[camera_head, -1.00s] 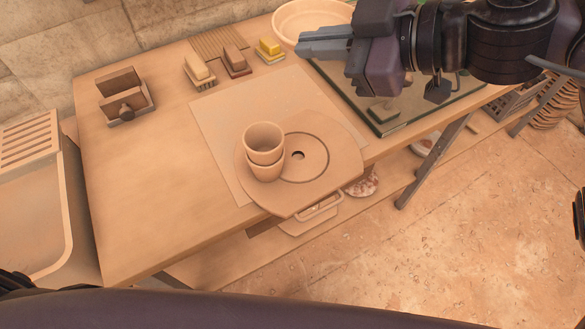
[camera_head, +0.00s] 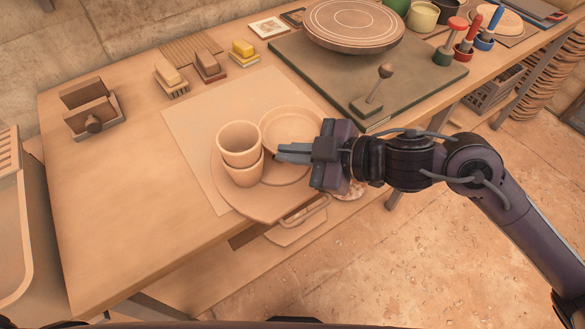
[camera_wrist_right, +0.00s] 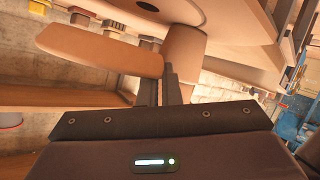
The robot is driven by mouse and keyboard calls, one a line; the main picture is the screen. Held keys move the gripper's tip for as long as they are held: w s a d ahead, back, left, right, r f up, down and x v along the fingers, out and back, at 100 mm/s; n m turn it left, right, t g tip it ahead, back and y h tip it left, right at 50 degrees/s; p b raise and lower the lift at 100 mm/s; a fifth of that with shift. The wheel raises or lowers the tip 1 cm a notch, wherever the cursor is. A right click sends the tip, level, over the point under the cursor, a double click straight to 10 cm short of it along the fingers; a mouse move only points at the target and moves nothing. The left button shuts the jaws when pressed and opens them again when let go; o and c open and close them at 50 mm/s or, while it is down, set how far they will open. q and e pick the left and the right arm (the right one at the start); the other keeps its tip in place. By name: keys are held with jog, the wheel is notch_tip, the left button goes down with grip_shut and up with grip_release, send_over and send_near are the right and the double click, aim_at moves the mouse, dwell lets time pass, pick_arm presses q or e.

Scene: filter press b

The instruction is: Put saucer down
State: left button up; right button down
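The saucer (camera_head: 291,126) is a shallow, round, beige dish. In the head view it appears over the far right part of the round board (camera_head: 252,204), just right of two stacked cups (camera_head: 240,152). My right gripper (camera_head: 291,152) is shut on the saucer's near rim. In the right wrist view the saucer (camera_wrist_right: 100,58) shows almost edge-on in front of the fingers (camera_wrist_right: 160,85), with a gap to the board (camera_wrist_right: 215,12). The cups (camera_wrist_right: 185,48) stand close by. The board's hole is hidden in the head view. My left gripper is out of view.
The board overhangs the table's (camera_head: 110,200) front edge. A dark green mat (camera_head: 440,73) with a turntable (camera_head: 352,22) lies at the right, with a lever tool (camera_head: 376,88) on it. The left tabletop is clear.

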aim_at(293, 178)
notch_tip(293, 178, down, 4)
jog(key=shift+r+b, duration=0.2)
jog(key=shift+b, duration=0.15)
jog(key=shift+f, duration=0.4)
jog(key=c, duration=2.1)
grip_release()
jog(key=shift+f, duration=0.15)
jog(key=o, duration=0.5)
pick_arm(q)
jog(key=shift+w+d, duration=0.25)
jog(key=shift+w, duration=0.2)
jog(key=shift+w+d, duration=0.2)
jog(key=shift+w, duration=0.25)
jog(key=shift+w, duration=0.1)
